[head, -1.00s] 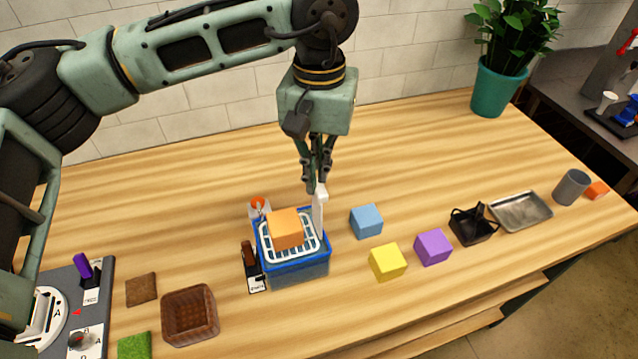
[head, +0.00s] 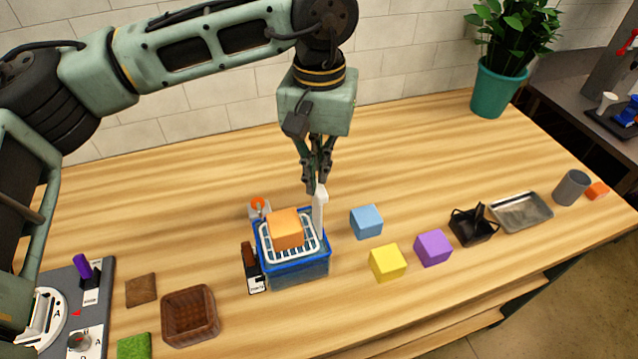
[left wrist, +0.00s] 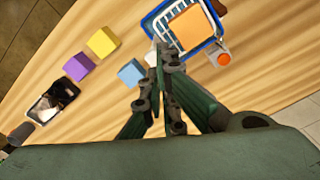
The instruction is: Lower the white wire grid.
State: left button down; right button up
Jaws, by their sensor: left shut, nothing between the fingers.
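The white wire grid (head: 270,243) sits in the top of a blue basin (head: 300,272). An orange block (head: 285,228) rests on the grid. A white upright handle (head: 319,214) rises at the grid's right side. My left gripper (head: 318,186) is shut, with its fingertips at the top of this handle; I cannot tell whether they touch. In the left wrist view the grid (left wrist: 208,47), the orange block (left wrist: 190,28) and the basin rim (left wrist: 150,22) lie just beyond the shut fingers (left wrist: 160,50). My right gripper is not in view.
Blue (head: 366,222), yellow (head: 388,262) and purple (head: 433,247) blocks lie right of the basin. A brown lever (head: 249,255) and an orange-topped device (head: 258,207) stand close by its left side. A brown basket (head: 190,315) is front left. The table behind is clear.

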aim_at(319, 187)
pick_arm(q)
jog(key=shift+f, duration=0.15)
jog(key=shift+f+b, duration=1.7)
jog(key=shift+f, duration=0.3)
jog(key=shift+f+b, duration=1.4)
jog(key=shift+b, duration=0.05)
jog(key=shift+f+b, duration=0.85)
jog(key=shift+f, duration=0.2)
